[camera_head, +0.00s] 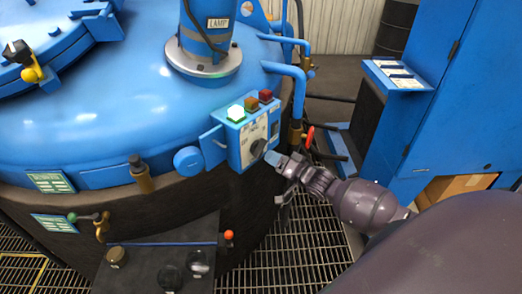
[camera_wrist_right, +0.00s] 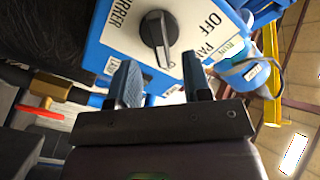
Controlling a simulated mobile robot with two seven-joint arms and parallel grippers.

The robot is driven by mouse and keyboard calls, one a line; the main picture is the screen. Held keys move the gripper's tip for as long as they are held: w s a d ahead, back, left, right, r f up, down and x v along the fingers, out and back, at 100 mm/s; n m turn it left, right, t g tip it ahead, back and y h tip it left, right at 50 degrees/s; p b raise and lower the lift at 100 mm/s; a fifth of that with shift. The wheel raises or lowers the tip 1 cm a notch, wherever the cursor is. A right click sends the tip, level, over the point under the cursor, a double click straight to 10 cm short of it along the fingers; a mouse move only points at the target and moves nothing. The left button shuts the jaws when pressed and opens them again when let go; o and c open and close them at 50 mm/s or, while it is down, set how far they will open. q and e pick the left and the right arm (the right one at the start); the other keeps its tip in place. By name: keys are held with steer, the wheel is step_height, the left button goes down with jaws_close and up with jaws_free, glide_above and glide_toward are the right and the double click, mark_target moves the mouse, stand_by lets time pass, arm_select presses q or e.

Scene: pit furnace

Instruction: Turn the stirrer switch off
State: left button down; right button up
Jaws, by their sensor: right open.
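The stirrer switch is a black rotary knob (camera_wrist_right: 159,38) on a white plate lettered "OFF", with part of the word "stirrer" showing. It sits on the front of a blue control box (camera_head: 233,150) on the furnace side, and the knob also shows in the head view (camera_head: 258,148). I cannot tell which setting it points to. My right gripper (camera_wrist_right: 160,78) is open and empty, its two fingers apart just short of the knob and not around it. In the head view my right gripper (camera_head: 277,160) is close to the box's lower right. My left gripper is out of view.
A blue cabinet (camera_head: 455,100) is farther right. The grated floor (camera_head: 300,240) below is open.

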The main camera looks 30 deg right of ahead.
mark_target(263, 151)
steer(key=shift+x, duration=3.05)
steer(key=shift+c, duration=0.3)
steer(key=shift+d, duration=0.1)
jaws_close()
